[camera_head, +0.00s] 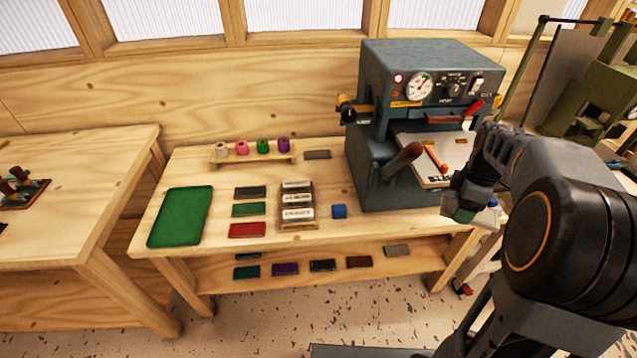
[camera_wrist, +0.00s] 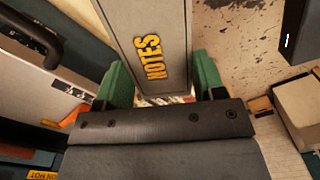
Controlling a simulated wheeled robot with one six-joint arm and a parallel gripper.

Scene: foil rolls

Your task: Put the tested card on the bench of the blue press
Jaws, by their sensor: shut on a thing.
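The blue press (camera_head: 375,110) stands at the right end of the table. Its pale bench (camera_head: 422,160) juts out in front, with an orange strip on it; the bench also shows at the left of the wrist view (camera_wrist: 38,92). My gripper (camera_head: 465,213) is just right of and below the bench's front corner, apart from it. Its green fingers (camera_wrist: 162,85) are shut on a thin pale card with coloured marks (camera_wrist: 178,99), mostly hidden by the gripper. A grey surface lettered NOTES (camera_wrist: 150,50) lies just beyond the fingers.
Foil rolls (camera_head: 263,146) stand at the back. A dark-handled lever (camera_head: 404,157) sticks out beside the bench.

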